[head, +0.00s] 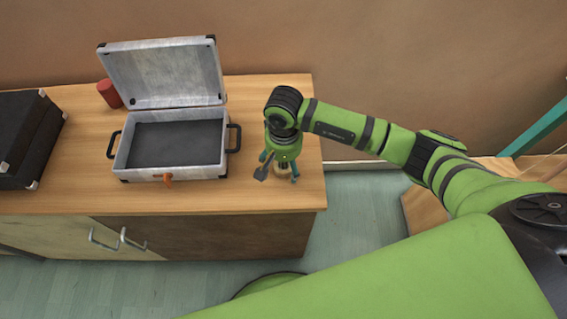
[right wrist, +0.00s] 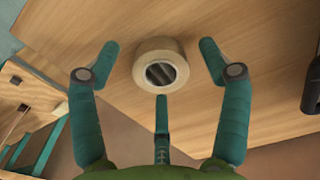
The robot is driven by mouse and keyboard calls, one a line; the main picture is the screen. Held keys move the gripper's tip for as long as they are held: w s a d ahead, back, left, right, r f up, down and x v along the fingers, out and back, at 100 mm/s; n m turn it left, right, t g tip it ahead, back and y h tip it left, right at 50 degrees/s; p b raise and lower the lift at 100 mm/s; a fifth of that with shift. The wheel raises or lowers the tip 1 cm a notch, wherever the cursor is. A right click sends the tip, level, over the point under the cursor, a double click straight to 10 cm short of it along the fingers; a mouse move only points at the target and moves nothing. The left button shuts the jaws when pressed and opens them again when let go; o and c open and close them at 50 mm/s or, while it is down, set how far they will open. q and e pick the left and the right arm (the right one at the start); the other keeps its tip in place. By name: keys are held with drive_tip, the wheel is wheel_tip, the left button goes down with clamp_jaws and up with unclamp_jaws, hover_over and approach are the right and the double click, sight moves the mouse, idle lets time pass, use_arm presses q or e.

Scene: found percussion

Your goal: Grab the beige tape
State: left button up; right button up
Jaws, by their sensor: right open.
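The beige tape (right wrist: 141,67) is a roll lying flat on the wooden counter, its round hole facing my right wrist camera. In the head view it is mostly hidden under my right gripper, with only a little beige showing between the fingers. My right gripper (head: 281,170) points down over the right end of the counter. Its teal fingers are spread wide around the roll, two at its sides and one near its lower edge in the wrist view. They appear apart from the roll, and nothing is held. My left gripper is not in view.
An open silver case (head: 166,174) with a dark inside stands left of my right gripper. A red cylinder (head: 109,94) is behind it, and a black case (head: 22,140) is at the far left. The counter (head: 240,203) is bare around the tape; its right edge is close.

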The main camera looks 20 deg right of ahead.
drive_tip(key=c, duration=1.2)
